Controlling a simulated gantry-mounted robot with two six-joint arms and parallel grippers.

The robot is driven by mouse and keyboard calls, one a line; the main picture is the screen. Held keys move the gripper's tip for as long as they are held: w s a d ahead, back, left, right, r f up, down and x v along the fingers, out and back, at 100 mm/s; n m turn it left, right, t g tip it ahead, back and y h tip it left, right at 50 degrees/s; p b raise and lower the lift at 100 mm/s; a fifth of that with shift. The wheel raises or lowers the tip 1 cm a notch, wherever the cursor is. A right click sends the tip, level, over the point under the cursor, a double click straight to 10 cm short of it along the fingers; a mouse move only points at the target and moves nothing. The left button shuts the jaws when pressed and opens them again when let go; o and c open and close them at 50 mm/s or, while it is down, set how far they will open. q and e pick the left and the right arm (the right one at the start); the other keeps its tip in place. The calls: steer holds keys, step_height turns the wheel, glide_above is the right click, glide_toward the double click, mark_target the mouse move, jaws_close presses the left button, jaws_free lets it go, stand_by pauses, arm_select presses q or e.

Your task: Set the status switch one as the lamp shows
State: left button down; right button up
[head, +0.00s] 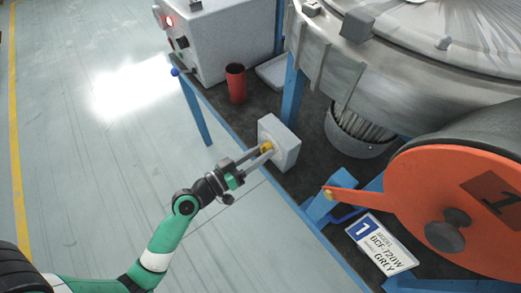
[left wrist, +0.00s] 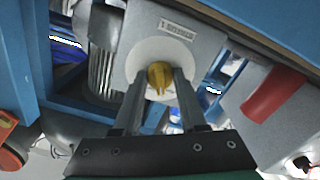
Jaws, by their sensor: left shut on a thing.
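The status switch is a pale grey box (head: 283,140) with a yellow knob (head: 266,147) on its face. In the left wrist view the knob (left wrist: 159,77) sits on a white round plate, with a small label (left wrist: 176,29) that appears upside down. My left gripper (head: 262,150) is shut on the knob, one finger on each side of it; the fingers hide part of the plate. A red lamp (head: 169,21) glows on the grey cabinet at the upper left of the head view. My right gripper is not in view.
A red cup (head: 236,83) stands on the dark bench behind the switch box. A large metal drum (head: 352,70) and an orange blower housing (head: 445,205) fill the right side. A sign (head: 381,244) reading 1 and GREY lies at the front. Open floor lies left.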

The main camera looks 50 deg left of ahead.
arm_select(q)
steer(key=shift+n+p, duration=0.55)
steer(key=shift+n, duration=1.35)
steer(key=shift+c, duration=2.3)
jaws_free()
steer(key=s+b, duration=0.1)
steer(key=s, duration=1)
steer(key=shift+s+a, duration=0.3)
